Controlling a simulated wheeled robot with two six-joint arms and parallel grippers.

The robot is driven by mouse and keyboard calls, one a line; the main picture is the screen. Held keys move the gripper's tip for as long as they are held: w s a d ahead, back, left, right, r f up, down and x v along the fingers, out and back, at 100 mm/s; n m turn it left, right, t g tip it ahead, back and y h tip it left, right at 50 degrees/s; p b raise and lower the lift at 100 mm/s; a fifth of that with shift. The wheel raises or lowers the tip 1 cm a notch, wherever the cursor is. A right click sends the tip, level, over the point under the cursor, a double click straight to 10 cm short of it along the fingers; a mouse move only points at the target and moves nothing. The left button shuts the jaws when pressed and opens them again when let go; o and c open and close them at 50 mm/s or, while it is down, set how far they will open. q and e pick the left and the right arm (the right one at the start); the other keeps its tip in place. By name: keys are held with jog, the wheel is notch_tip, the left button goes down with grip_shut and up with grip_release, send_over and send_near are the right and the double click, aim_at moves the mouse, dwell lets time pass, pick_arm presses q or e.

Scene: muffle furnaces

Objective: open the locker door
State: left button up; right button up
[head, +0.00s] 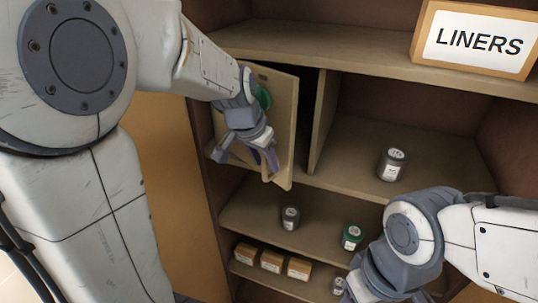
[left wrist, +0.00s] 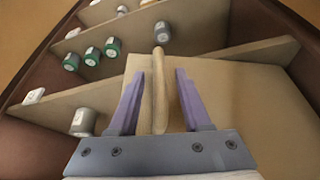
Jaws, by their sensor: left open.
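The locker door (head: 284,125) is a light tan wooden panel in the upper left of the shelf unit. It stands ajar, with a dark gap between its right edge and the partition. In the left wrist view the door (left wrist: 225,90) fills the right middle, and its upright wooden handle (left wrist: 159,90) stands out from it. My left gripper (head: 264,160) is in front of the door; its purple fingers (left wrist: 159,105) are open on either side of the handle, with gaps visible. My right gripper is at the lower right of the head view, its fingers mostly cut off.
A LINERS sign (head: 478,40) sits on the upper shelf. A grey jar (head: 392,164) stands in the compartment right of the partition (head: 324,120). Below are a dark jar (head: 290,218), a green jar (head: 352,237) and small boxes (head: 271,261). The right arm is close to the lower shelves.

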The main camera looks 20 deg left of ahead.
pick_arm(q)
grip_shut()
dwell(1.4)
